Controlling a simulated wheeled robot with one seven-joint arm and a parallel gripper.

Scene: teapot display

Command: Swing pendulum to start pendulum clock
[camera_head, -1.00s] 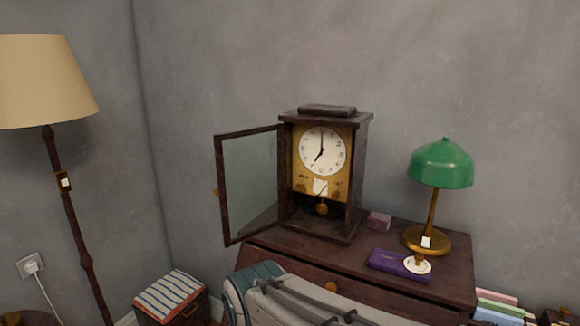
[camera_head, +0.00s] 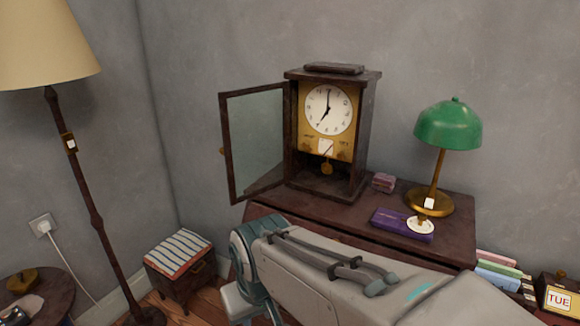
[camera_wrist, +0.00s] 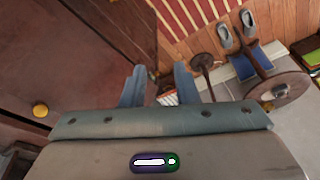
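The pendulum clock (camera_head: 370,135) stands upright on a dark wooden dresser, its glass door (camera_head: 256,145) swung open to the left. The white dial (camera_head: 328,109) shows about seven o'clock. The brass pendulum bob (camera_head: 327,168) hangs below the dial in the open case. Its rod is mostly hidden behind the dial plate. My gripper (camera_wrist: 160,82) shows in the wrist view with its two fingers apart and nothing between them. It points down beside the dark dresser front, away from the clock. In the head view my arm covers the dresser's front, and I cannot make out the fingertips.
A green lamp (camera_head: 448,126), a purple case (camera_head: 390,222) and a small pink box (camera_head: 383,183) sit on the dresser top (camera_head: 452,238), right of the clock. A floor lamp (camera_head: 85,190) and striped stool (camera_head: 178,252) stand left. Bare floor shows beside the stool.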

